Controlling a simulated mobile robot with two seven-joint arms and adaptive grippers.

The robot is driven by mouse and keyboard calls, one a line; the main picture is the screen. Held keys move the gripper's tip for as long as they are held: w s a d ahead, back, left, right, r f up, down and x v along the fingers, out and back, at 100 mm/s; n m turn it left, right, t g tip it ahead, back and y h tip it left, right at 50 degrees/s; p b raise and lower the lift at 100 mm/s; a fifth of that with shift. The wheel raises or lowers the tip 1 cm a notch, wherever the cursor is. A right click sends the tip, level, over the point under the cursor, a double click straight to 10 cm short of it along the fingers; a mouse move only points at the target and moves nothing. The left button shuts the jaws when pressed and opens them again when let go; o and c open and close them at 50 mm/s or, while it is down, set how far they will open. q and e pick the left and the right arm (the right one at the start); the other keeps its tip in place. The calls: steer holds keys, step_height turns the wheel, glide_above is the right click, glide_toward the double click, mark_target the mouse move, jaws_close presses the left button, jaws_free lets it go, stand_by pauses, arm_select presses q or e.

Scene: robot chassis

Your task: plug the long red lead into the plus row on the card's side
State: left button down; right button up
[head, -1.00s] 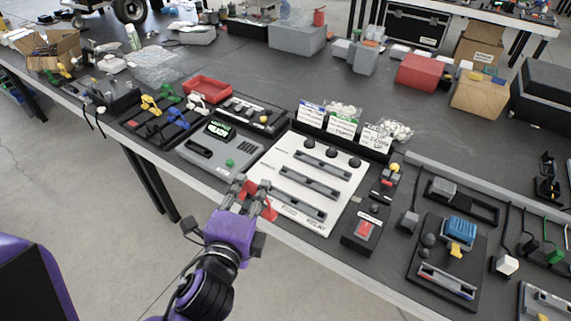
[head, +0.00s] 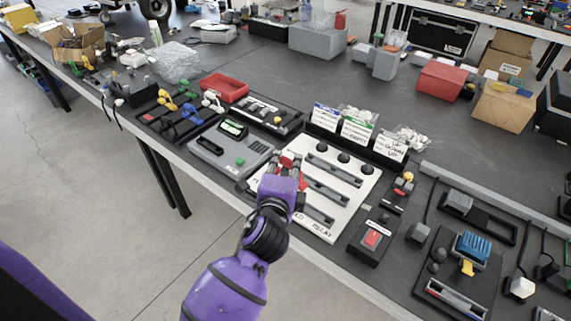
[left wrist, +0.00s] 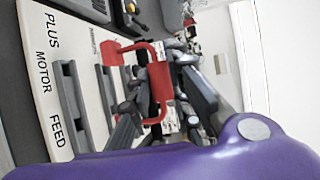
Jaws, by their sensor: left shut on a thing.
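The white card (head: 352,186) lies on the bench with several grey slotted rows and black knobs along its far side. In the left wrist view, the card (left wrist: 38,80) shows the printed words PLUS, MOTOR and FEED beside its grey rows. My left gripper (head: 288,166) is over the card's left part, shut on a red lead (left wrist: 158,88) that looks like a bent handle. One arm of the lead reaches toward the card's rows. I cannot tell whether its tip touches a row. My wrist hides part of the card's near left corner. My right gripper is not in view.
A grey meter box (head: 225,160) with a lit green display stands close to the left of the card.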

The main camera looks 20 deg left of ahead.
arm_select(q)
steer(key=shift+r, duration=0.35)
step_height(320, 180, down, 6)
steer(key=b, duration=0.2)
steer(key=shift+f+b, duration=0.15)
steer(key=shift+b, duration=0.2)
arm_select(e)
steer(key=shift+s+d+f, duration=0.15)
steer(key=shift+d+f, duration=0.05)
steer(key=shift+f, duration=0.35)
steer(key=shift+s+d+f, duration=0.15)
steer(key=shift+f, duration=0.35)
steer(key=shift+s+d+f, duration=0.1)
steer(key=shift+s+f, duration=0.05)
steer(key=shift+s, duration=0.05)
arm_select(q)
steer(key=shift+p, duration=0.6)
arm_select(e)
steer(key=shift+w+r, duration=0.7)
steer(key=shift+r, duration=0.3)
arm_select(q)
steer(key=shift+f+b, duration=0.35)
steer(key=shift+f, duration=0.35)
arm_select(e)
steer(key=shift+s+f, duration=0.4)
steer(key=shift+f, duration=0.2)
